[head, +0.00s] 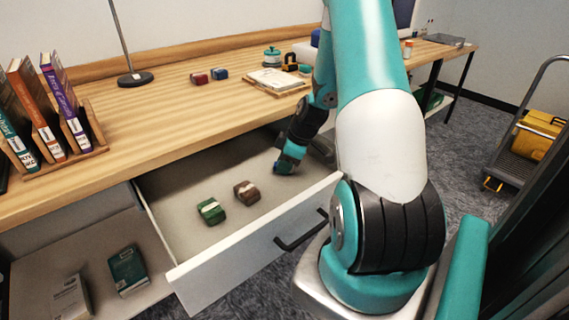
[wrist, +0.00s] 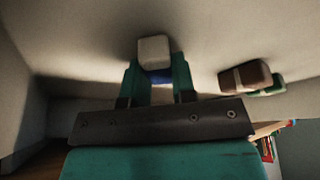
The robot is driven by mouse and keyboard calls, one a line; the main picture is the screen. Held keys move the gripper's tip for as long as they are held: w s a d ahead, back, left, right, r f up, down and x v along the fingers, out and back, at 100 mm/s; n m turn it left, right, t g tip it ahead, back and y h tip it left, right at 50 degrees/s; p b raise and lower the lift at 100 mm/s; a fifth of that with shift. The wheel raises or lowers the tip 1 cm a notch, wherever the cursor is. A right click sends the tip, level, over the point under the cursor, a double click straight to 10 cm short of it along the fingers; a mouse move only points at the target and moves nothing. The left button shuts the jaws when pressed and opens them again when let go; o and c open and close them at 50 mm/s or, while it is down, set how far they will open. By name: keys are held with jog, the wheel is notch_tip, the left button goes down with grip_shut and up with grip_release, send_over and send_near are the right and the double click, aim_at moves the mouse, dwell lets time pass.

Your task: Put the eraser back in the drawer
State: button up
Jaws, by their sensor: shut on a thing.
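My gripper (head: 288,165) is inside the open drawer (head: 172,203), low near its floor toward the right part. In the wrist view my gripper (wrist: 155,68) is shut on a white and blue eraser (wrist: 153,51), its pale end showing beyond the fingertips. A green eraser (head: 211,211) and a brown eraser (head: 247,193) lie in the drawer to the left of my gripper. The brown one also shows at the right of the wrist view (wrist: 243,77).
A red block (head: 199,78) and a blue block (head: 220,74) lie on the wooden desk (head: 160,120), with a lamp (head: 135,78), books (head: 60,95) and a notepad tray (head: 275,81). The drawer's left part has bare floor.

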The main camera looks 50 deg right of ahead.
jog(key=o, duration=0.9)
jog(key=shift+f, duration=0.1)
jog(key=p+v, duration=0.1)
jog(key=v, duration=1.1)
jog(key=w+a+r+g+y, duration=0.15)
jog(key=a+r, duration=0.25)
jog(key=a, duration=0.6)
jog(key=w+a+r, duration=0.2)
jog(key=a+r, duration=0.2)
jog(key=a, duration=0.7)
jog(key=s+a+r, duration=0.1)
jog(key=s+a, duration=0.4)
jog(key=a, duration=0.1)
jog(key=s+a+r+g, duration=0.1)
jog(key=s+a+r, duration=0.1)
jog(key=s+a, duration=0.3)
jog(key=s+a+r+g, duration=0.1)
jog(key=s+a+r, duration=0.1)
jog(key=s+a, duration=0.3)
jog(key=shift+a+r+n, duration=0.1)
jog(key=shift+a+n, duration=0.2)
jog(key=shift+a, duration=1.55)
